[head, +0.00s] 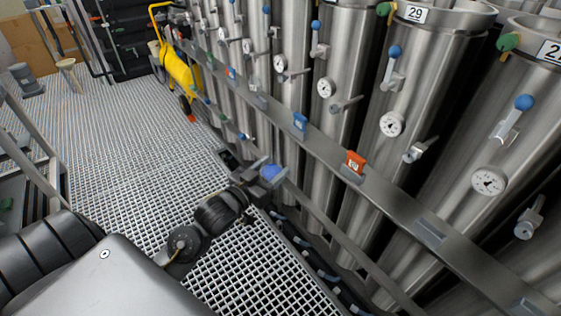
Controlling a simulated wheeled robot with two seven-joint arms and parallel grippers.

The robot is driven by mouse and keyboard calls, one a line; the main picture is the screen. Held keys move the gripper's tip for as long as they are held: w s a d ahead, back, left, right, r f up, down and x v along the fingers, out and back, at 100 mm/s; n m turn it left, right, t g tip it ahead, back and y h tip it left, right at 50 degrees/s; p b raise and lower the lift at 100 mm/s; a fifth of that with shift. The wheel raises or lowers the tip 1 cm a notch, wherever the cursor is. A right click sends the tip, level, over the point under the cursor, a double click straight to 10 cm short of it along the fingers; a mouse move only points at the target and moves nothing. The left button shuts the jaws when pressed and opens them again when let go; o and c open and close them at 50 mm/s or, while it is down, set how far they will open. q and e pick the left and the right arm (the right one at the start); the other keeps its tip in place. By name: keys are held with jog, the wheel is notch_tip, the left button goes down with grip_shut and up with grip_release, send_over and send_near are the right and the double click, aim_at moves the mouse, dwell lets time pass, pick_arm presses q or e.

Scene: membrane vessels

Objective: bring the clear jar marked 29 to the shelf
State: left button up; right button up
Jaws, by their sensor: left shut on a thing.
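My left gripper (262,175) reaches out low beside the row of steel vessels, near the long metal rail. It is shut on a small blue thing (270,171), mostly hidden by the fingers. I cannot tell whether this is the clear jar, and no mark on it can be read. A white plate reading 29 (416,14) is on top of a steel vessel (433,55) at the upper right. No other clear jar can be made out. My right gripper is not in view.
A grey rail (390,190) runs along the vessels, with a blue block (300,122) and an orange block (354,160) on it. Valves with blue knobs and gauges stick out above. A yellow wheeled machine (180,70) stands farther back. The grated floor (120,130) at left is largely clear.

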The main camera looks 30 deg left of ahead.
aim_at(270, 177)
pick_arm(q)
jog(key=s, duration=0.1)
jog(key=s+a, duration=0.1)
jog(key=s+p, duration=0.1)
jog(key=s, duration=0.1)
jog(key=shift+a+r, duration=0.25)
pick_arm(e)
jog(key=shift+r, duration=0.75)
pick_arm(q)
jog(key=shift+w, duration=0.1)
jog(key=d+y, duration=0.1)
jog(key=d+n, duration=0.1)
jog(key=d, duration=0.1)
jog(key=shift+w+f+y, duration=0.1)
jog(key=shift+f+y, duration=0.1)
jog(key=shift+y, duration=0.2)
jog(key=w+d+r, duration=0.2)
jog(key=d+r, duration=0.3)
jog(key=d, duration=0.2)
jog(key=shift+d, duration=0.3)
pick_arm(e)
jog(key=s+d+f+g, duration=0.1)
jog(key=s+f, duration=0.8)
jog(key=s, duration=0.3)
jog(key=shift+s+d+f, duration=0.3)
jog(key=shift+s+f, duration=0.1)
